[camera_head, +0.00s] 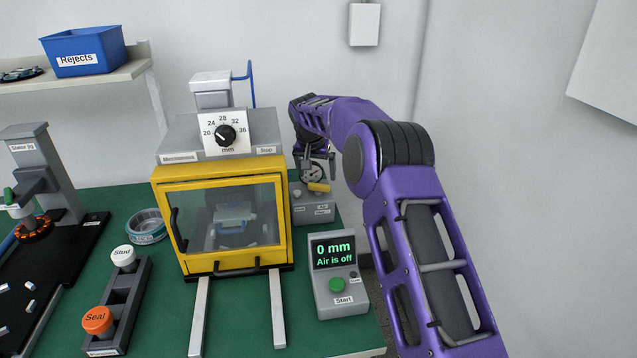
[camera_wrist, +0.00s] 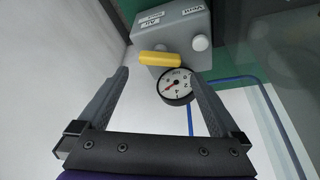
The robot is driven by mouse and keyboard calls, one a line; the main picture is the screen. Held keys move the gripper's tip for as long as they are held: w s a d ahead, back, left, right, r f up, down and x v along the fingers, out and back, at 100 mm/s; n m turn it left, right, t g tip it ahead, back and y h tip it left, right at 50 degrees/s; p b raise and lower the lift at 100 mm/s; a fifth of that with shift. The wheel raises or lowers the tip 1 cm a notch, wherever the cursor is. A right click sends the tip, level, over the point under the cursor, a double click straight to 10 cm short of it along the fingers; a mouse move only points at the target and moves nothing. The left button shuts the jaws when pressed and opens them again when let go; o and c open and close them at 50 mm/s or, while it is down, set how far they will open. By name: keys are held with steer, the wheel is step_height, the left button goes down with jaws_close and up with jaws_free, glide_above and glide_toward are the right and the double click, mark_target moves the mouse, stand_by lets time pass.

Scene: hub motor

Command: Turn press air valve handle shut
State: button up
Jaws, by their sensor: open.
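The yellow air valve handle (camera_head: 319,187) is on a small grey box (camera_head: 313,212) to the right of the yellow-framed press. In the wrist view the handle (camera_wrist: 160,59) lies crosswise just beyond the fingertips of my gripper (camera_wrist: 159,76), on the labelled grey box (camera_wrist: 172,33). My gripper (camera_head: 316,168) is open and empty, above and behind the handle in the head view. A round white gauge (camera_wrist: 177,86) shows between the fingers, its needle low on the scale. Contact between fingers and handle is not visible.
The press (camera_head: 222,220) stands close to the left of the valve box. A control box (camera_head: 338,276) in front reads "0 mm" and "Air is off". A blue hose (camera_wrist: 265,95) runs below. The wall is close behind.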

mark_target(319, 184)
steer(key=shift+x, duration=2.7)
steer(key=c, duration=1.1)
steer(key=shift+n+y, duration=0.6)
steer(key=shift+n, duration=0.8)
steer(key=shift+c, duration=0.2)
steer(key=o, duration=1.1)
steer(key=shift+o, duration=0.2)
steer(key=shift+d+r, duration=0.1)
